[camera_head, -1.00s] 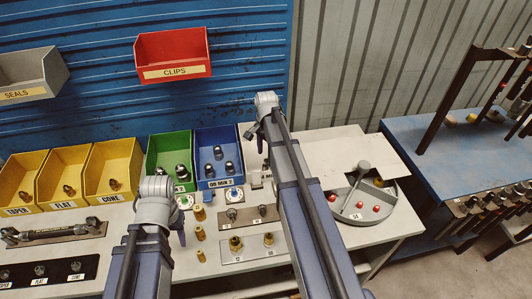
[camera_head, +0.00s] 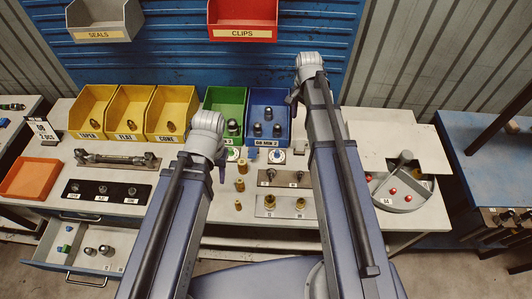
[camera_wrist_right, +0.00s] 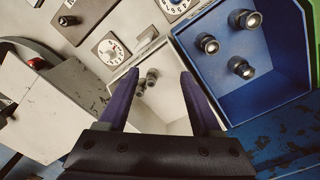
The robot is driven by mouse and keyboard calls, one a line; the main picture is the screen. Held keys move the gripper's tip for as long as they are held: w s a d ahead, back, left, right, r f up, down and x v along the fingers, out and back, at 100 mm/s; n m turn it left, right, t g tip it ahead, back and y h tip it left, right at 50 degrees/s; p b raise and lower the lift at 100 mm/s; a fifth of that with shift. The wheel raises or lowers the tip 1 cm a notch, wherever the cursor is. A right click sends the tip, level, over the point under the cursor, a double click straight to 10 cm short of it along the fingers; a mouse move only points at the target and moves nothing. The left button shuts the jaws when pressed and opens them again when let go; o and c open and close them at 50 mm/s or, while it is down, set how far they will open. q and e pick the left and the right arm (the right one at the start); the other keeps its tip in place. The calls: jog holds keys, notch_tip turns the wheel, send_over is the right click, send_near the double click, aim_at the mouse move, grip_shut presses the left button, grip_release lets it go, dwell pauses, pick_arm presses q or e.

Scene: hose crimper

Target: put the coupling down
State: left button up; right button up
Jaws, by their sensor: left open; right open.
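The blue bin (camera_head: 284,97) on the bench holds several dark couplings (camera_head: 277,130) with metallic ends. They also show in the right wrist view (camera_wrist_right: 241,67). My right gripper (camera_wrist_right: 158,100) is open, pointing into a pale grey bin (camera_wrist_right: 172,98), with small couplings (camera_wrist_right: 151,78) seen between its fingers. I cannot tell whether they touch the fingers; none is clearly gripped. In the head view my right gripper (camera_head: 293,98) is mostly hidden behind its wrist, at the blue bin's right side. My left gripper (camera_head: 222,165) is open and mostly hidden, over the bench in front of the green bin.
A green bin (camera_head: 216,99) and yellow bins (camera_head: 128,106) stand along the back. Plates with fittings (camera_head: 286,206), brass pieces (camera_head: 240,185) and a round grey tray (camera_head: 404,192) occupy the bench. An orange tray (camera_head: 30,179) sits left; an open drawer (camera_head: 84,246) juts out below.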

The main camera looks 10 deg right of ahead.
jog(key=s+a+n+h, duration=0.1)
jog(key=s+a+n, duration=1.4)
jog(key=s+a, duration=0.2)
jog(key=a, duration=0.2)
jog(key=shift+s+a, duration=0.3)
